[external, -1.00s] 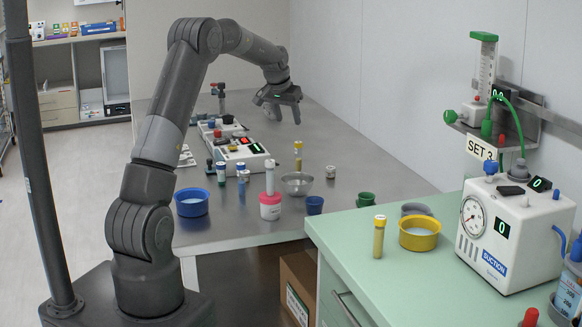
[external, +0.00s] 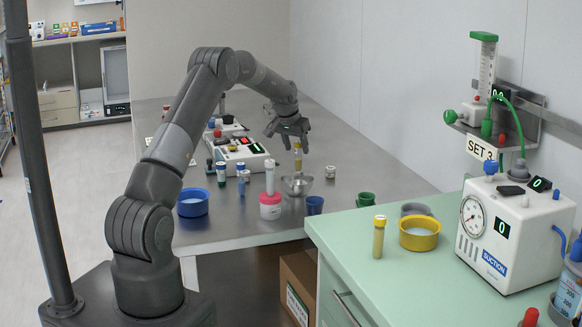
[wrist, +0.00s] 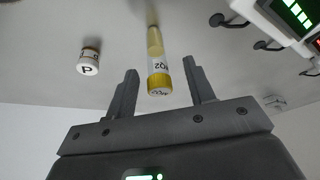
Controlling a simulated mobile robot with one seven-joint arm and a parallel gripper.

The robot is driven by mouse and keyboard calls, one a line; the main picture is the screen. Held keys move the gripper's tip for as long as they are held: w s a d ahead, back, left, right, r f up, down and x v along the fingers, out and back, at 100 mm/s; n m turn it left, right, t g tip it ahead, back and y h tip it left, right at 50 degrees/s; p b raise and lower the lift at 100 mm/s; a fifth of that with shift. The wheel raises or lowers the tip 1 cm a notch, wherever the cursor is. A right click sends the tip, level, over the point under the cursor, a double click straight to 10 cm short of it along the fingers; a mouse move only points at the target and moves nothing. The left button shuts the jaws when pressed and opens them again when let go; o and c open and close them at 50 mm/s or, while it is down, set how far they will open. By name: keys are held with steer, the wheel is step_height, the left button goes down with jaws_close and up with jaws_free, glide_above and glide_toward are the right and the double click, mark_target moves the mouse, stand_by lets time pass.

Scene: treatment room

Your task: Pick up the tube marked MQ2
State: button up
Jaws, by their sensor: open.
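The tube marked MQ2 (wrist: 158,62) has a yellow cap and yellowish contents, and its label reads upside down in the wrist view. In the external view the yellow-capped tube (external: 298,158) stands upright on the steel table, just behind the metal bowl. My gripper (external: 289,138) is open and points down right above the tube. In the wrist view the tube's cap shows between the two spread fingers of my gripper (wrist: 162,76), with a gap on each side.
A small white jar (wrist: 89,62) stands beside the tube. Another yellow-capped tube (external: 379,238) stands on the green counter.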

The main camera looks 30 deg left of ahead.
mark_target(298, 157)
steer(key=x, duration=0.3)
steer(key=shift+d+f, duration=0.15)
steer(key=shift+f, duration=0.3)
steer(key=shift+c, duration=0.2)
steer(key=c, duration=1)
steer(key=shift+r, duration=0.1)
